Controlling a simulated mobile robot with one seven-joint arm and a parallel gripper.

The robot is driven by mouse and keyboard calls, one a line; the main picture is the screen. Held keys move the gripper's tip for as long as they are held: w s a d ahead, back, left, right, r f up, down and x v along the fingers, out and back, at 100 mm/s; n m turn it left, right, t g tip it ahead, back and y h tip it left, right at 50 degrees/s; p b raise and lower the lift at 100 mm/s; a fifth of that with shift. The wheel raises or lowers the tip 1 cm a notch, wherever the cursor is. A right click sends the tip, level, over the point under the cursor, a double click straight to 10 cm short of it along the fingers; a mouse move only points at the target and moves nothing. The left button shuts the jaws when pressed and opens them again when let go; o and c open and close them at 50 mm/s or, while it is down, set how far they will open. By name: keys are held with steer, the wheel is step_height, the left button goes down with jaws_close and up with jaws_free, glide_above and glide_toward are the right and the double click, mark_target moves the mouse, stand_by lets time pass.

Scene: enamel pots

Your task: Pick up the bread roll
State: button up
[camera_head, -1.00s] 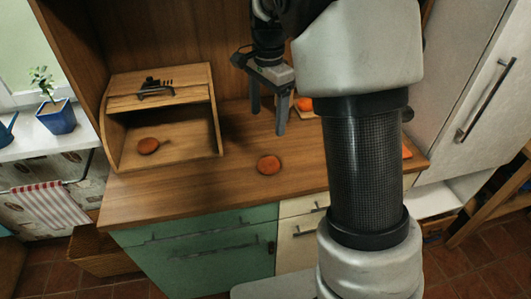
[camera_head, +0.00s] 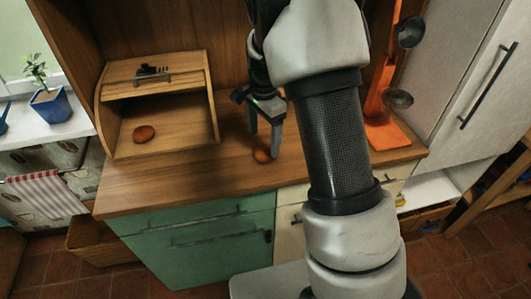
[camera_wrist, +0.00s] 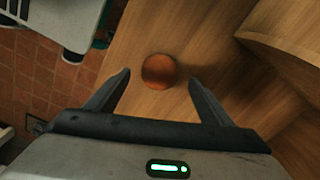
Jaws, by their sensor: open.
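A round, orange-brown bread roll (camera_head: 262,156) lies on the wooden counter, right of the bread box. A second roll (camera_head: 144,133) lies inside the open bread box. My gripper (camera_head: 264,144) points down just over the counter roll, one finger partly in front of it. In the wrist view, the roll (camera_wrist: 159,71) shows centred between the two spread fingertips (camera_wrist: 160,77), with a gap on each side. The gripper is open and empty. I cannot tell how far the fingertips are above the counter.
The wooden bread box (camera_head: 209,101) stands left of my gripper. An orange utensil stand (camera_head: 388,135) with hanging ladles is on the right, behind my arm. The counter (camera_head: 180,180) in front of the box is clear. My arm hides part of the counter's right side.

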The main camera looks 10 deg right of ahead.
mark_target(266, 148)
steer(key=f, duration=0.5)
steer(key=shift+d, duration=0.2)
steer(key=c, duration=1.1)
